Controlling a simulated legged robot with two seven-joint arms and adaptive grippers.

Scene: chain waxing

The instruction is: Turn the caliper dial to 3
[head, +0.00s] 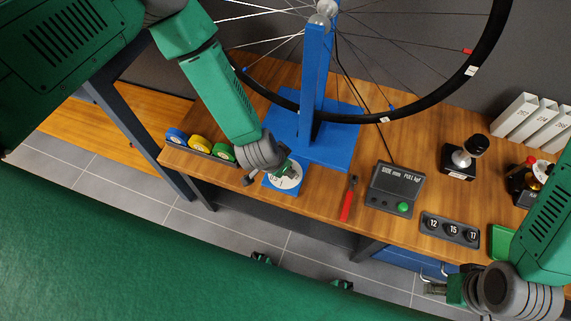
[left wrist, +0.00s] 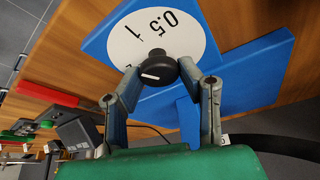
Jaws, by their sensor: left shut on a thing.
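The caliper dial is a white disc (head: 287,178) on a blue base, at the front of the table in the head view. In the left wrist view the white disc (left wrist: 187,38) shows 0.5 and 1, with another mark partly hidden near the knob. The black knob (left wrist: 158,70) has a white line pointing to the picture's left. My left gripper (left wrist: 160,82) is shut on the knob, one finger on each side. In the head view my left gripper (head: 281,164) covers part of the dial. My right gripper (head: 438,289) is low at the right, apart from the dial; its finger gap is unclear.
A bicycle wheel (head: 386,119) hangs on a blue stand (head: 315,80) behind the dial. A red-handled tool (head: 347,204) and a grey box with a green button (head: 396,187) lie to the right. Coloured rolls (head: 199,143) sit to the left.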

